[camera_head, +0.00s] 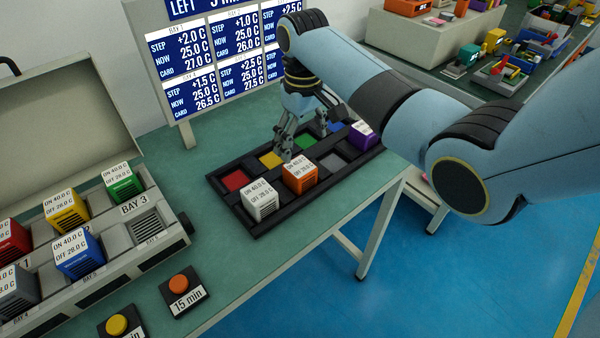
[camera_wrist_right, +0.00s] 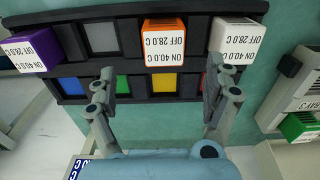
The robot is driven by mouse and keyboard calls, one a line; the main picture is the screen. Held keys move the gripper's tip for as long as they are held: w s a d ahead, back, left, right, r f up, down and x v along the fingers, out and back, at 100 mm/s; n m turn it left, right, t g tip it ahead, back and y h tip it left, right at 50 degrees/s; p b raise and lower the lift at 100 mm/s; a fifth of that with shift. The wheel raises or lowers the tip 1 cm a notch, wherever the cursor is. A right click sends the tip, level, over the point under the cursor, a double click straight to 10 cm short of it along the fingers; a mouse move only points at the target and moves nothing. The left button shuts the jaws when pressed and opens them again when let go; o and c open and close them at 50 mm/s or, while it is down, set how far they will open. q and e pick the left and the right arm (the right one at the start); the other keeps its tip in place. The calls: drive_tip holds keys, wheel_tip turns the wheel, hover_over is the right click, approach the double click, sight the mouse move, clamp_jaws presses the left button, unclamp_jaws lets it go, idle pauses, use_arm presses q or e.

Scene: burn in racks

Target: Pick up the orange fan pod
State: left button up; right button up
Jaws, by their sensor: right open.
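The orange fan pod (camera_head: 300,180) has a white labelled top and sits upright in the near row of a black tray (camera_head: 262,232). A white pod (camera_head: 261,203) stands beside it on the left. My right gripper (camera_head: 284,148) is over the tray's far row, just behind the orange pod. In the right wrist view the orange pod (camera_wrist_right: 163,48) lies between the lines of the two spread fingers (camera_wrist_right: 160,82), beyond their tips. The gripper is open and empty, and no contact with the pod is visible. My left gripper is out of view.
A purple pod (camera_head: 362,136) sits at the tray's right end. The far-row slots have coloured floors and look empty. A bay case (camera_head: 165,222) with several pods stands at left, near orange (camera_head: 179,282) and yellow (camera_head: 117,325) buttons. A display board (camera_head: 185,115) stands behind.

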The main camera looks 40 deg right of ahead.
sight(301, 166)
drive_tip(key=f, duration=0.9)
drive_tip(key=shift+a+f+b, duration=0.3)
drive_tip(key=shift+b, duration=0.1)
drive_tip(key=c, duration=1.4)
drive_tip(key=shift+r, duration=0.15)
wheel_tip(301, 166, up, 4)
drive_tip(key=shift+s+r+p, duration=0.1)
drive_tip(key=shift+r+p, duration=0.05)
drive_tip(key=shift+p, duration=0.3)
drive_tip(key=s+r, duration=0.2)
drive_tip(key=s, duration=0.1)
drive_tip(key=s+r+p, duration=0.1)
drive_tip(key=s+r, duration=0.1)
drive_tip(key=s, duration=0.2)
drive_tip(key=s+r, duration=0.2)
drive_tip(key=s, duration=0.2)
drive_tip(key=shift+s+a+r, duration=0.15)
drive_tip(key=shift+a+r, duration=0.1)
drive_tip(key=shift+a, duration=0.15)
